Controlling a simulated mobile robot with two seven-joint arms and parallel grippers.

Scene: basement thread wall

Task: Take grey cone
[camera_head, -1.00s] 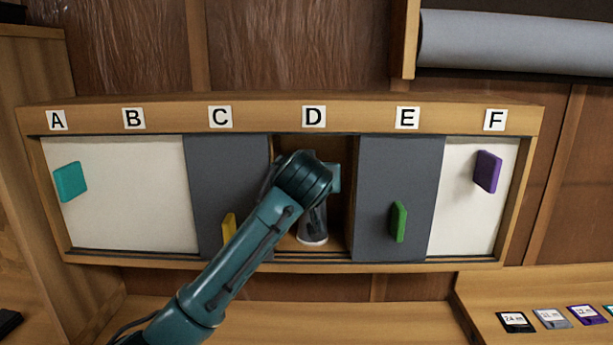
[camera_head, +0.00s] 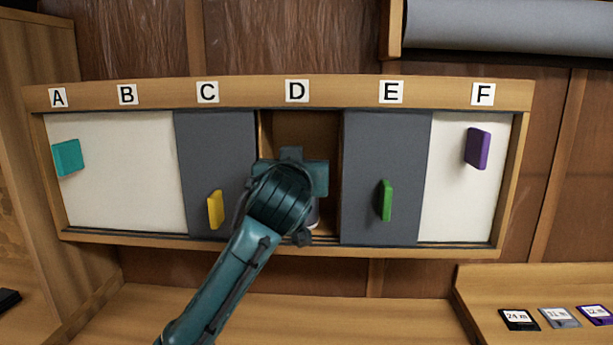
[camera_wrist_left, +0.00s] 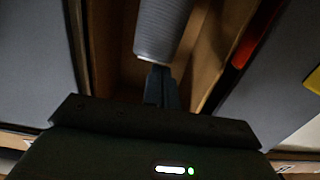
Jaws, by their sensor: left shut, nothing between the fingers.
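The grey cone (camera_wrist_left: 163,28), a ribbed grey thread spool, shows in the wrist view inside the open compartment D. In the head view my left arm and gripper hide most of it, and only a sliver with its pale lower edge (camera_head: 315,222) shows. My left gripper (camera_wrist_left: 160,86) is shut and empty, its fingers close to the near end of the cone. I cannot tell whether they touch it. In the head view the gripper body is in front of the opening under label D (camera_head: 297,91), with its fingertips hidden. My right gripper is in neither view.
Grey sliding panels with a yellow handle (camera_head: 215,209) and a green handle (camera_head: 385,201) flank the opening. White panels carry teal (camera_head: 67,157) and purple (camera_head: 477,148) handles. Labelled cards (camera_head: 558,317) lie on the right ledge. A red strip (camera_wrist_left: 256,35) shows beside the compartment.

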